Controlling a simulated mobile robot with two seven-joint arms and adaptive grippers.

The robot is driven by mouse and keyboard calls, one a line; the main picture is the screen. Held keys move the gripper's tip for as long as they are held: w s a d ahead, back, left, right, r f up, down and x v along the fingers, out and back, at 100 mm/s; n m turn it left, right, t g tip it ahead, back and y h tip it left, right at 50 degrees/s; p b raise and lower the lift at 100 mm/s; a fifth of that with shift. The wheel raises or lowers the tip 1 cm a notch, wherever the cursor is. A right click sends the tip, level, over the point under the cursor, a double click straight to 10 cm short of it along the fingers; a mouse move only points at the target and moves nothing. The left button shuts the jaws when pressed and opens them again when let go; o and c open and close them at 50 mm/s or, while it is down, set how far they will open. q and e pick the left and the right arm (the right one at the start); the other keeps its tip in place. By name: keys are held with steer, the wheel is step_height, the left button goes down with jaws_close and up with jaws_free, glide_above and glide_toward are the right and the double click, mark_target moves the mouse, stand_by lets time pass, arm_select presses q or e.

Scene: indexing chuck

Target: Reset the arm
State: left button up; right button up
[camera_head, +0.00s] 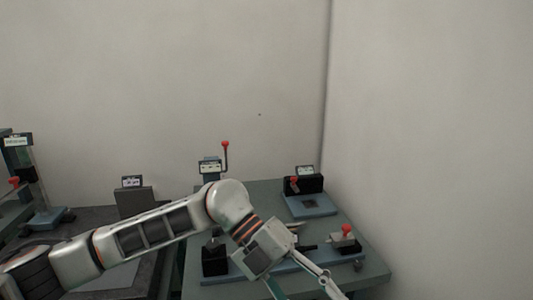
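My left arm (155,232) comes in from the left, bends at a raised joint, and reaches down over the green-grey table (350,215). My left gripper (308,291) is at the lower middle of the head view, in front of the blue rail fixture. Its fingers are spread apart with nothing visible between them, and their tips run to or past the bottom edge. My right gripper is not in view.
A blue rail fixture (222,279) with a red-knobbed part (345,240) lies beneath my arm, partly hidden. Behind it stand a red-tipped lever (225,158) and a black block on a blue base (312,208). A dark table (85,217) is at left; walls close the back and right.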

arm_select(q)
steer(key=s+d+r+n+h, duration=0.1)
steer(key=d+r+n+h, duration=0.4)
steer(key=h, duration=0.5)
steer(key=w+a+f+n+t+y, duration=0.3)
steer(key=w+a+f+n+t, duration=0.2)
steer(key=a+f+n+t, duration=0.45)
steer(key=w+a+f+n+t+y, duration=0.35)
steer(key=w+a+n+t, duration=0.25)
steer(key=n+t, duration=0.7)
steer(key=s+a+f+n+g+y, duration=0.1)
steer(key=s+a+f+n+y, duration=0.1)
steer(key=s+a+f, duration=0.3)
steer(key=s+a+f+n+g+y, duration=0.2)
steer(key=s+a+f+y, duration=0.2)
steer(key=f, duration=1)
steer(key=s+a+f+n+g+y, duration=0.2)
steer(key=s+a+f+n+y, duration=0.1)
steer(key=s+a+f, duration=0.4)
step_height(320, 180, down, 3)
steer(key=a+y, duration=0.1)
steer(key=a, duration=0.1)
steer(key=shift+s+a, duration=0.3)
steer(key=shift+s, duration=0.05)
steer(key=shift+g, duration=0.25)
